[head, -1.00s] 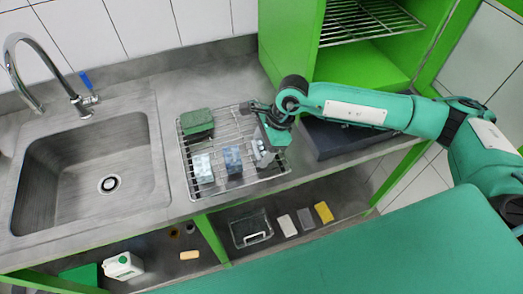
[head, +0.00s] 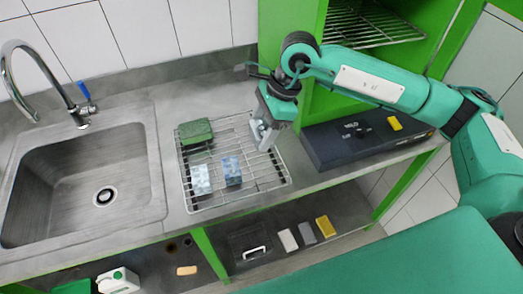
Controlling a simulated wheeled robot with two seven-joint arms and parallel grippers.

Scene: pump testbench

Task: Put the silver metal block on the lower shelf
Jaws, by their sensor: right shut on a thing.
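My right gripper (head: 268,122) is shut on the silver metal block (head: 265,135), pointing down over the right part of the wire rack (head: 270,180). The block is partly hidden by the fingers and looks lifted above the rack. The lower shelf (head: 350,220) is under the counter, below and to the right of the rack. On it are a white block (head: 288,240), a grey block (head: 306,233), a yellow block (head: 325,227) and a clear box with a white handle (head: 252,250). My left gripper is not in view.
On the rack are a green block (head: 196,132), a pale block (head: 201,180) and a blue block (head: 232,171). A dark device with a yellow block on top (head: 360,137) stands right of the rack. A green cabinet (head: 400,65) rises behind it. The sink (head: 90,190) is left.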

